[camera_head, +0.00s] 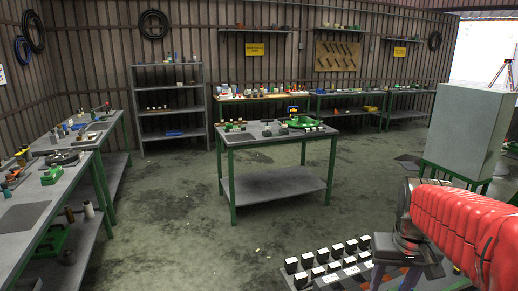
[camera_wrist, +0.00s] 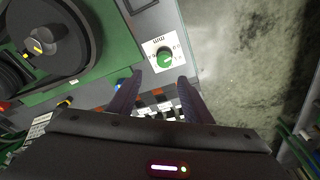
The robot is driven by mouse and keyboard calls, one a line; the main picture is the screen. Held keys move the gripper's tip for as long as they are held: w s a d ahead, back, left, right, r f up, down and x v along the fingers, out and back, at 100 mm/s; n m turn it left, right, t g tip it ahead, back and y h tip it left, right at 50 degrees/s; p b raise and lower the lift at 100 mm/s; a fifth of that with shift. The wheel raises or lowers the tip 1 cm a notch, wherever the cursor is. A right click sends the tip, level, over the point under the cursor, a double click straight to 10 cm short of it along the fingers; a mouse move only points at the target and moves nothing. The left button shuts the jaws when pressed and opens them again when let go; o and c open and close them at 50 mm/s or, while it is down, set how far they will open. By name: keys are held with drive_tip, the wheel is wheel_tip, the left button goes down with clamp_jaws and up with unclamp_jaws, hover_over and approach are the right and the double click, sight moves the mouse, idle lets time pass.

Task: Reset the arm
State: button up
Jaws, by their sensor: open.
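My gripper (camera_head: 394,278) is at the lower right of the head view, at the end of my red-sleeved arm, with its fingers pointing down. In the wrist view the two dark fingers of my gripper (camera_wrist: 157,95) stand apart with nothing held between them. Beyond the fingertips is a green knob (camera_wrist: 165,57) on a white dial plate. I cannot tell how far the fingers are above it. The lower part of the wrist view is hidden by my gripper's own body.
Several black-and-white blocks (camera_head: 318,264) stand in rows left of my gripper. A round black device (camera_wrist: 50,40) fills the wrist view's upper left. A green-legged table (camera_head: 275,136) stands mid-room, a workbench (camera_head: 35,213) at left, a grey cabinet (camera_head: 465,130) at right. Floor between is clear.

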drive_tip(key=s+a+r+n+t, duration=0.1)
drive_tip(key=s+a+n+t, duration=0.1)
drive_tip(key=s+a, duration=1.1)
drive_tip(key=shift+a+t+y, duration=0.3)
drive_tip(key=shift+a+t, duration=0.15)
drive_tip(key=shift+t, duration=0.45)
drive_tip(key=shift+r, duration=0.1)
drive_tip(key=shift+c, duration=0.6)
